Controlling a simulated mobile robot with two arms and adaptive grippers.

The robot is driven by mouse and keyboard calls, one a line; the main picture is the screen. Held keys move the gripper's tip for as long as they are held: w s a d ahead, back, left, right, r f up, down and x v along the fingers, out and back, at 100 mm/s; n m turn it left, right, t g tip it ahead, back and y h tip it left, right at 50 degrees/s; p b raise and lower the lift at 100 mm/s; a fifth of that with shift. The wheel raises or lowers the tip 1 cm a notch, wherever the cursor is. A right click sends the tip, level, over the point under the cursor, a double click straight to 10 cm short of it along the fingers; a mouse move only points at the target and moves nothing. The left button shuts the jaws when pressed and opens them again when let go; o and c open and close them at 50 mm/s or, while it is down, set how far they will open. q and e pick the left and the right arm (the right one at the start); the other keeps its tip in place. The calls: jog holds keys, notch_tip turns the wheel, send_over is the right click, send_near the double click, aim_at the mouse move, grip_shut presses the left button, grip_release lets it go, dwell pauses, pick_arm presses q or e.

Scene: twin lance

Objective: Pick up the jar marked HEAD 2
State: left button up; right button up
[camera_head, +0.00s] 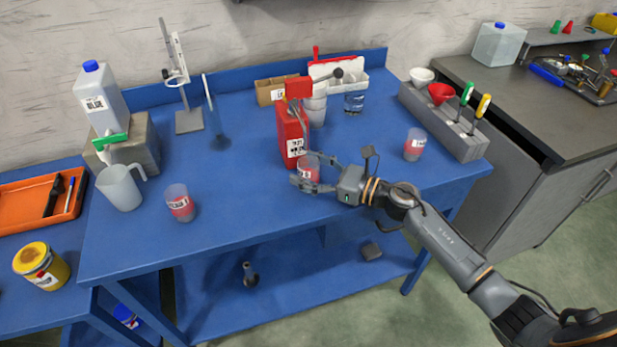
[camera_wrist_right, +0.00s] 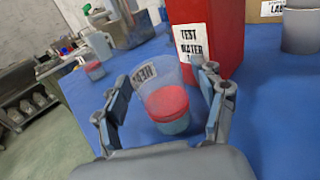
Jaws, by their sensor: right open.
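A clear jar with red contents (camera_head: 308,168) stands on the blue bench in front of a red container. In the right wrist view this jar (camera_wrist_right: 168,103) has a white label starting "HEA"; the rest of the label cannot be read. My right gripper (camera_head: 306,174) is open, with its fingers on either side of the jar. In the right wrist view the fingers (camera_wrist_right: 162,108) flank the jar, with a gap visible on the left; contact cannot be told. My left gripper is not in view.
The red container (camera_head: 290,132), labelled "TEST WATER" in the wrist view, stands close behind the jar. Similar jars stand at left (camera_head: 180,204) and right (camera_head: 415,145), their labels unclear. A clear pitcher (camera_head: 121,187) is at left. The bench front is mostly clear.

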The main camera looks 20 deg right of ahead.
jog(key=shift+c, duration=0.4)
jog(key=c, duration=1.1)
jog(key=shift+c, duration=0.4)
jog(key=shift+r, duration=0.2)
